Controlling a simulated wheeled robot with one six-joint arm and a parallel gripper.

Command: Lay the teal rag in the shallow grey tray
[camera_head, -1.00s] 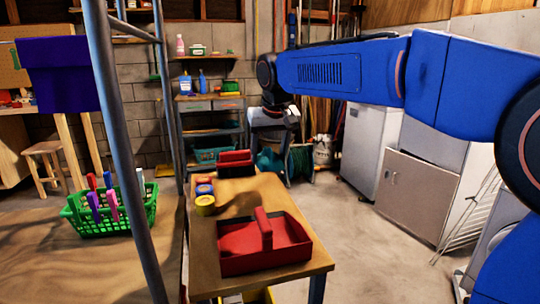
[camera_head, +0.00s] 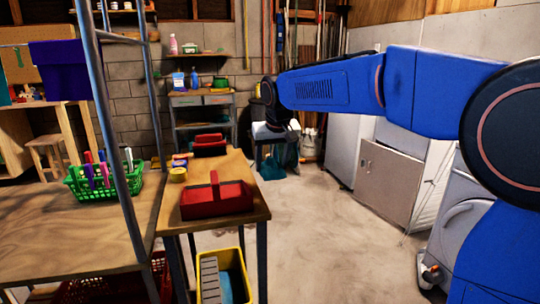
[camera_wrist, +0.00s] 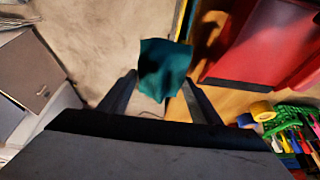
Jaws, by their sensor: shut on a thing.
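The teal rag (camera_wrist: 163,68) is held between the two fingers of my gripper (camera_wrist: 160,98) in the wrist view, hanging limp past the fingertips. In the head view the teal cloth (camera_head: 274,166) shows below the dark end of my arm, in front of the far wall; the fingers there are too small to make out. The rag hangs in the air beside the wooden table with the red toolboxes. I cannot make out the shallow grey tray for certain in either view.
A red toolbox (camera_head: 216,199), tape rolls (camera_head: 178,174) and another red box (camera_head: 209,146) stand on the narrow table. A green basket of markers (camera_head: 78,184) sits at left. A yellow bin (camera_head: 239,268) is under the table. Concrete floor (camera_head: 315,225) is open at right.

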